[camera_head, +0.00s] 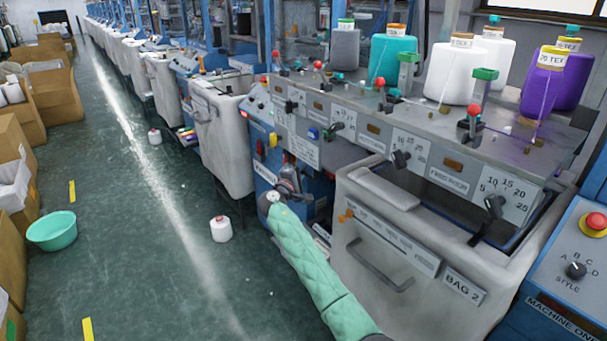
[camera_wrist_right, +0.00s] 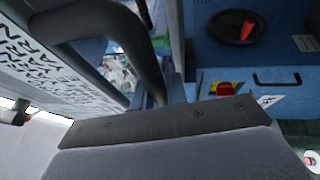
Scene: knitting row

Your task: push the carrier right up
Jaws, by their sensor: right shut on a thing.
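My right arm, in a mint green sleeve, reaches up from the bottom of the head view. Its gripper (camera_head: 288,186) is at the front of the blue cabinet, left of the grey bag bin. In the right wrist view a dark curved handle (camera_wrist_right: 148,62) runs down behind the dark plate at the front of my gripper. My right gripper is shut on this handle, though the plate hides the contact. I cannot tell whether the handle belongs to the carrier, and no other part is clearly the carrier. My left gripper is not in view.
The bag bin (camera_head: 435,262) stands close on the right. Another grey bin (camera_head: 222,140) stands on the left. A white cone (camera_head: 221,229) and a mint basin (camera_head: 52,231) are on the green floor. Yarn cones stand on the machine top. The aisle at left is mostly clear.

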